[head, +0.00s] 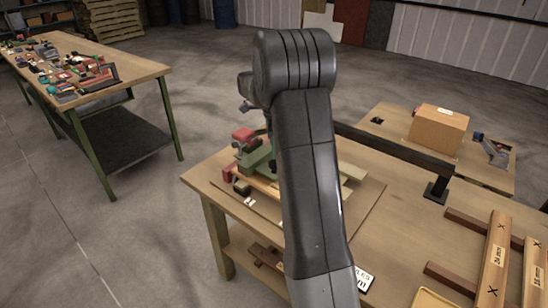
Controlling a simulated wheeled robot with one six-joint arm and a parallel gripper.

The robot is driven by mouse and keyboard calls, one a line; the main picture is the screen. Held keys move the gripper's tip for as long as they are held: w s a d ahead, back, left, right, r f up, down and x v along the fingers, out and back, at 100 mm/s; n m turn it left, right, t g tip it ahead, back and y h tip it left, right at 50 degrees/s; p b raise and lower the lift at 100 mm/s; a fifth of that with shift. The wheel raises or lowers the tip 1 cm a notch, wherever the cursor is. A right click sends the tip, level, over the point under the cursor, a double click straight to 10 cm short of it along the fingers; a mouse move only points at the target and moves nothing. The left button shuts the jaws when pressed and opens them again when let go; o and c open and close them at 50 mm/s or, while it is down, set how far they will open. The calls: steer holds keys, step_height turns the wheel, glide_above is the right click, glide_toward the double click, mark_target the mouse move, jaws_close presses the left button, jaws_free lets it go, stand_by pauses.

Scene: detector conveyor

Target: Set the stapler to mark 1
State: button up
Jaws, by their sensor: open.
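A green and red device (257,158) stands on a thin board at the left end of the workbench. It may be the stapler, but my arm covers its right part, so I cannot tell for sure. A numbered mark 1 cannot be made out. My arm rises through the middle of the head view and bends over at the top. My gripper is hidden behind it, so its distance from the device cannot be seen.
The workbench (405,240) holds a dark rail (395,152) and wooden bars with labels (492,262). A white card (365,280) lies near my arm. A cardboard box (437,130) stands on a table behind. A cluttered table (145,68) is at the left, with open floor between.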

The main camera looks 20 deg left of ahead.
step_height(320, 180, up, 8)
steer(key=shift+f, duration=0.2)
step_height(320, 180, down, 14)
steer(key=shift+r+p, duration=0.1)
steer(key=shift+p, duration=0.35)
steer(key=shift+d, duration=0.2)
steer(key=shift+s+d, duration=0.15)
steer(key=shift+d, duration=0.1)
